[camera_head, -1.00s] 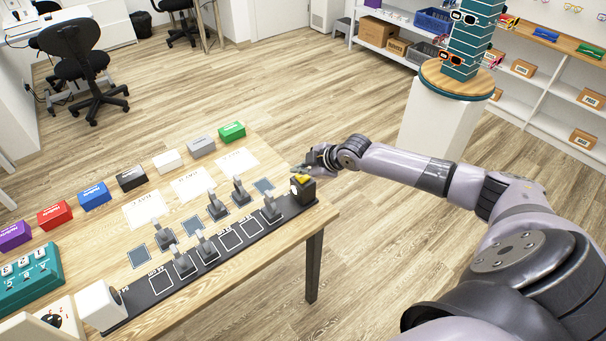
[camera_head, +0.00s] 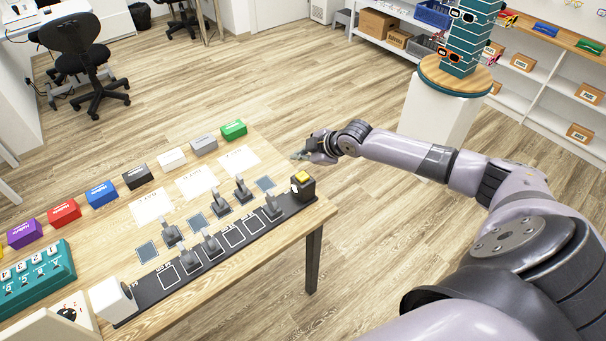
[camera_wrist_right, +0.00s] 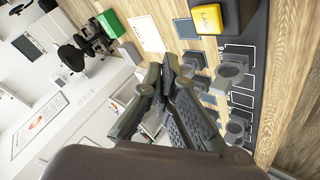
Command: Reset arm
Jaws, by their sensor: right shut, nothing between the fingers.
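My right gripper (camera_head: 303,156) is shut and empty. In the head view it hangs in the air at the table's right end, behind the black box with a yellow button (camera_head: 302,184). It is apart from the box and from the table. In the right wrist view my right gripper (camera_wrist_right: 168,72) has its fingers together with nothing between them. The yellow button (camera_wrist_right: 208,18) shows at the top of that view, to the right of the fingers. My right arm (camera_head: 405,160) reaches in from the right. My left gripper does not show in either view.
The wooden table (camera_head: 262,155) bears a black strip (camera_head: 150,291) with several grey stands, coloured boxes such as the green one (camera_head: 233,129), white sheets (camera_head: 238,160) and a teal panel (camera_head: 35,285). A white pedestal (camera_head: 437,115) stands at the back right. Open floor lies between.

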